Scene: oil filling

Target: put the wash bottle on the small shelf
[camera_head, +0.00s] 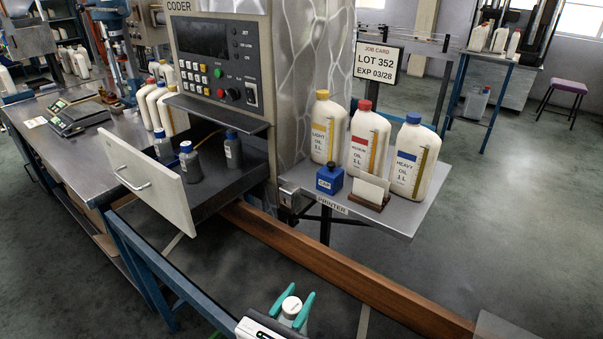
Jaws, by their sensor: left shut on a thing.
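My left gripper (294,303), with teal fingers, is at the bottom centre, shut on a bottle with a round white cap (291,306). I see the bottle from above and its body is mostly hidden; it may be the wash bottle. It is held in front of the brown wooden rail, apart from the shelves. A small grey shelf marked PRINTER (412,226) stands right of the coder. A narrow dark ledge (218,112) juts out under the coder panel. I cannot tell which is the small shelf. My right gripper is not in view.
The PRINTER shelf holds several things: oil bottles with yellow (327,130), red (366,140) and blue (411,160) caps, a blue ink bottle (330,180) and a card holder (370,192). An open drawer (150,185) holds small dark bottles (190,163). A wooden rail (350,270) crosses the middle.

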